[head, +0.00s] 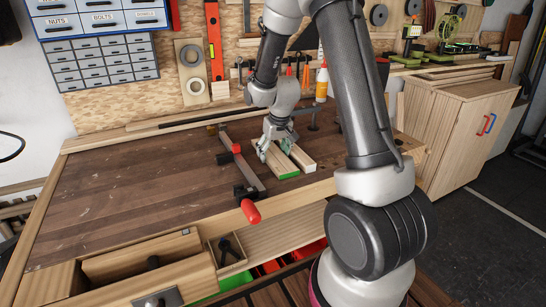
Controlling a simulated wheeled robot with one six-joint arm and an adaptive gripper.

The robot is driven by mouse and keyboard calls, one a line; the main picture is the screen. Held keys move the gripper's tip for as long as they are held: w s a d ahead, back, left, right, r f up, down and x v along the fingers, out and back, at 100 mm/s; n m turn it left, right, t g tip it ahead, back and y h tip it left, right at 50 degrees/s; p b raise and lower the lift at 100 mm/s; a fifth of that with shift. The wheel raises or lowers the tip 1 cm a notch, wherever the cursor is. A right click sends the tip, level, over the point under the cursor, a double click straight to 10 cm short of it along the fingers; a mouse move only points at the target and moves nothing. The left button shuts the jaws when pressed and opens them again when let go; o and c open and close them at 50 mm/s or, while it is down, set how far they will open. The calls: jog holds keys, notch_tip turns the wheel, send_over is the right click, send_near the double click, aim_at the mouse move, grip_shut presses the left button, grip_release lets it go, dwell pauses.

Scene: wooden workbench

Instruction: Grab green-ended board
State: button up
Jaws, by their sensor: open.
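The green-ended board (284,171) lies on the wooden workbench (130,190), with its green end toward the bench's front edge. My gripper (268,153) is open and low over the far part of the boards, pointing down. It hides the far part of the green-ended board. I cannot tell whether the fingers touch it.
A bar clamp (241,168) with a red handle (251,211) lies just left of the boards and reaches over the front edge. The left of the bench top is clear. Drawers (150,266) stand open below the front edge. A pegboard with tools stands behind.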

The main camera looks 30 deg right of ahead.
jog(key=c, duration=0.8)
